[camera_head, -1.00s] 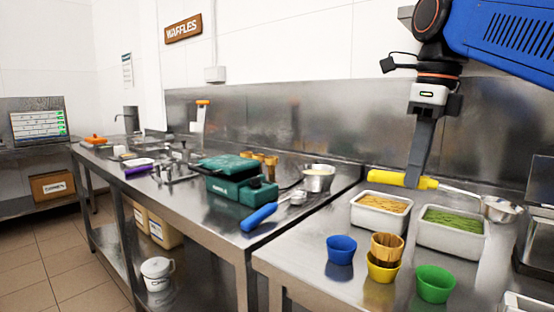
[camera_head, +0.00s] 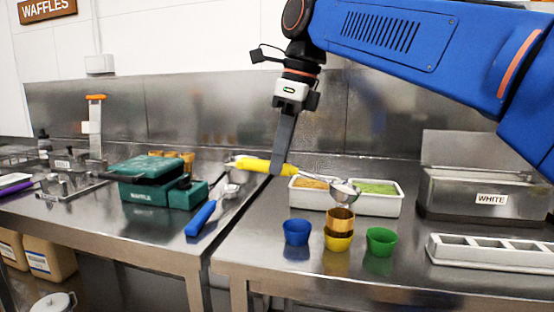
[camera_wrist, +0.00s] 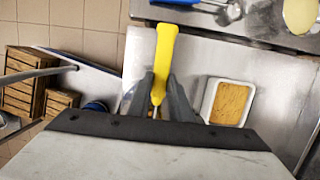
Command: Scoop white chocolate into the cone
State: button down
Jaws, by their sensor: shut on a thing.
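My gripper (camera_head: 281,168) is shut on the yellow-handled scoop (camera_head: 255,164), held above the counter with its metal bowl pointing right. The yellow handle (camera_wrist: 161,58) also shows between the fingers in the wrist view. The scoop's bowl appears just above the waffle cone (camera_head: 341,216) in the head view; I cannot tell the depth gap or whether it holds anything. The cone stands upright in the yellow cup (camera_head: 338,243). A lidded steel container labelled WHITE (camera_head: 465,205) stands at the right; its contents are hidden.
A blue cup (camera_head: 297,232) and a green cup (camera_head: 380,241) flank the yellow one. Behind are white tubs of orange and green topping (camera_head: 368,205). A slotted white holder (camera_head: 485,252) is front right. A blue-handled scoop (camera_head: 204,215) and a green waffle maker (camera_head: 155,183) are left.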

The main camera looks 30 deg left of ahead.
jog(key=shift+w+d+r+g+y, duration=0.15)
jog(key=shift+d+r+y, duration=0.35)
jog(key=shift+r+y, duration=0.2)
jog(key=shift+w+d+r+g+y, duration=0.15)
jog(key=shift+d+r+y, duration=0.3)
jog(key=shift+r+y, duration=0.25)
jog(key=shift+w+d+r+g+y, duration=0.2)
jog(key=shift+d+r+y, duration=0.4)
jog(key=shift+d+y, duration=0.2)
jog(key=shift+w+d+r+g+y, duration=0.2)
jog(key=shift+d+r+y, duration=0.4)
jog(key=shift+d+y, duration=0.2)
jog(key=shift+w+d+r+g+y, duration=0.2)
jog(key=shift+d+r+y, duration=0.4)
jog(key=shift+d+y, duration=0.2)
jog(key=shift+w+d+r+g+y, duration=0.15)
jog(key=shift+w+d+r+y, duration=0.05)
jog(key=shift+d+y, duration=0.5)
jog(key=shift+w+d+r+g+y, duration=0.1)
jog(key=shift+w+d+r+y, duration=0.1)
jog(key=shift+d+y, duration=0.55)
jog(key=shift+w+d+r+g+y, duration=0.2)
jog(key=shift+d+y, duration=0.35)
jog(key=shift+d, duration=0.3)
